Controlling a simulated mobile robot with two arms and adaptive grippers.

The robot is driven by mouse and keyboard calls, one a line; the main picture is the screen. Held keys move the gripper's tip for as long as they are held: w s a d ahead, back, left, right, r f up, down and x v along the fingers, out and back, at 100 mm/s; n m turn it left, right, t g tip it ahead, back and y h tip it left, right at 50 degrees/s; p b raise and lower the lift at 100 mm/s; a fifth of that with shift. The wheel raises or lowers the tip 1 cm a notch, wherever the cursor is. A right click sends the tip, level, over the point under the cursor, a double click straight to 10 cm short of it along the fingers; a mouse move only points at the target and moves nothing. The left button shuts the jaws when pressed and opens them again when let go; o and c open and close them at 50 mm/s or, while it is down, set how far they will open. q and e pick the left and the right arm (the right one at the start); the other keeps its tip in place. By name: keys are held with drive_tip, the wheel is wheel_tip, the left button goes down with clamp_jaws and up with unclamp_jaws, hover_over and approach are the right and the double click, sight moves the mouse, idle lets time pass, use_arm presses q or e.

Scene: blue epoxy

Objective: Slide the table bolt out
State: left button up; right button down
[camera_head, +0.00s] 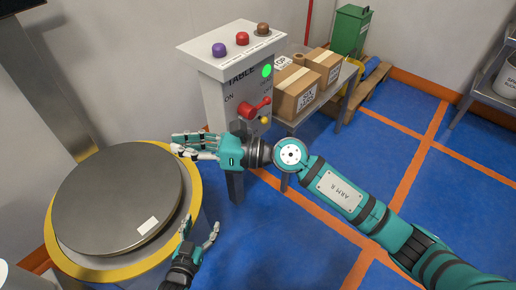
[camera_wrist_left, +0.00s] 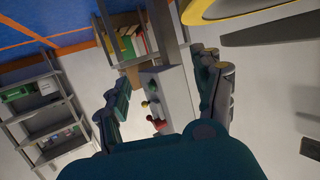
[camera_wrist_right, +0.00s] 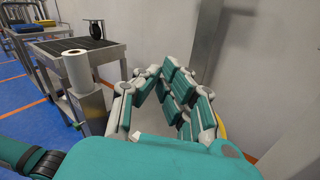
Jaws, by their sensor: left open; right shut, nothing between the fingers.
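A grey-white console (camera_head: 232,90) marked TABLE carries a red lever (camera_head: 256,108) on its front. A small yellow knob (camera_head: 264,119) sits just below the lever; I cannot tell whether it is the table bolt. My right gripper (camera_head: 180,145) is shut and empty, in front of the console's lower part, pointing left. Its fingers also show in the right wrist view (camera_wrist_right: 160,90). My left gripper (camera_head: 200,230) is open and empty, lower, beside the round table (camera_head: 118,200). In the left wrist view the console (camera_wrist_left: 178,95) shows between its fingers.
The round metal table has a yellow rim (camera_head: 60,255). Purple (camera_head: 219,50), red (camera_head: 242,39) and brown (camera_head: 263,29) buttons top the console. Cardboard boxes (camera_head: 297,100) stand on a bench to its right. The blue floor (camera_head: 400,130) on the right is clear.

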use_arm(q)
wheel_tip(320, 180, up, 15)
drive_tip(key=w+d+t+h+b, duration=0.1)
drive_tip(key=t+h+b, duration=0.1)
drive_tip(key=t+b, duration=0.45)
drive_tip(key=s+a+r+t+h+b, duration=0.1)
drive_tip(key=s+r+t+b, duration=0.3)
drive_tip(key=r, duration=0.9)
drive_tip(key=shift+s+r+b, duration=0.25)
drive_tip(key=shift+s+b, duration=0.15)
drive_tip(key=shift+s, duration=0.75)
use_arm(e)
drive_tip(key=w+d+f+m+t+h, duration=0.4)
drive_tip(key=d+f+m+t+h, duration=0.3)
drive_tip(key=f+m, duration=0.3)
drive_tip(key=w+d+f+m+t+h, duration=0.4)
drive_tip(key=d+f+m+t+h, duration=0.3)
drive_tip(key=m, duration=1)
wheel_tip(320, 180, down, 3)
drive_tip(key=d+t, duration=0.1)
drive_tip(key=d, duration=0.1)
drive_tip(key=shift+d+m+t, duration=0.3)
drive_tip(key=shift+t, duration=0.1)
